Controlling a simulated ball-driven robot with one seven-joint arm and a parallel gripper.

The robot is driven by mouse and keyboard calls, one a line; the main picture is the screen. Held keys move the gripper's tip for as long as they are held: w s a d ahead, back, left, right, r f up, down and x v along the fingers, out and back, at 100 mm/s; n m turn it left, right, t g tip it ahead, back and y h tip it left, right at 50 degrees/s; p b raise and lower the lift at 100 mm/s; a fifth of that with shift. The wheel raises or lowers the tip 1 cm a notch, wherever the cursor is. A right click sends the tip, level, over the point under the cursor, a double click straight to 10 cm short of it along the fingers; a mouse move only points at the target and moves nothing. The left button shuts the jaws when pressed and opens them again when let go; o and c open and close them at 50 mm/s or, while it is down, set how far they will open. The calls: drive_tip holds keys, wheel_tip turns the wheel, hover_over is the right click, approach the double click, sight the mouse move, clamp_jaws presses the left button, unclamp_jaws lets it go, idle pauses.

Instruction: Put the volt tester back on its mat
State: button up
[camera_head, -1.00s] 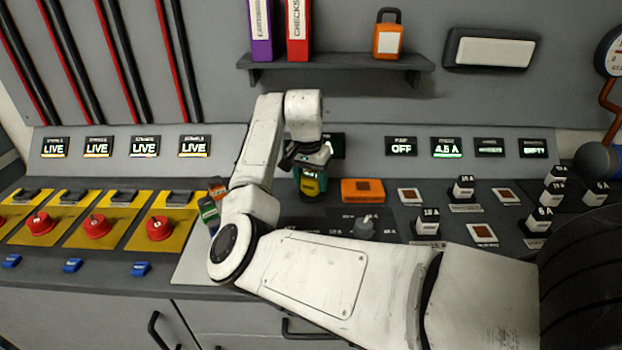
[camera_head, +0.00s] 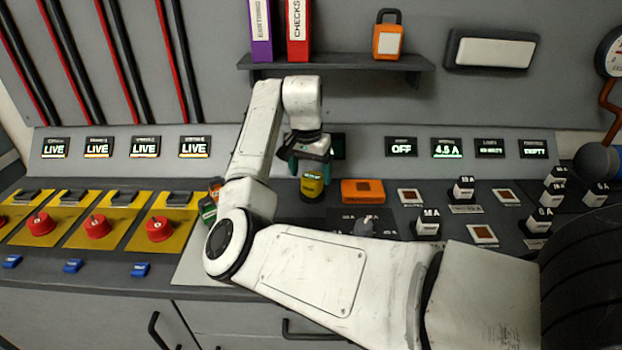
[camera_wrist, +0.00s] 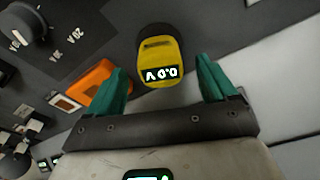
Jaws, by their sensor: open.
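The volt tester (camera_head: 312,187) is yellow with a dark base and stands upright on the dark console top. In the wrist view the tester (camera_wrist: 162,52) shows a lit "0.0 V" display. My gripper (camera_head: 310,167) is open, with its teal fingers just behind and above the tester in the head view. In the wrist view my gripper (camera_wrist: 162,65) has one finger to each side of the tester, with clear gaps; it holds nothing. I cannot make out a separate mat edge under the tester.
An orange box (camera_head: 362,190) lies close to the right of the tester. A rotary knob (camera_head: 367,226) is in front of it. Small orange and green items (camera_head: 209,207) stand left, partly behind my arm. Red switches (camera_head: 159,229) on yellow plates are farther left. White-topped plugs (camera_head: 428,222) stand right.

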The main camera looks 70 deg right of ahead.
sight(309, 182)
wheel_tip(309, 182, up, 9)
drive_tip(key=a, duration=0.1)
drive_tip(key=shift+a+f, duration=0.15)
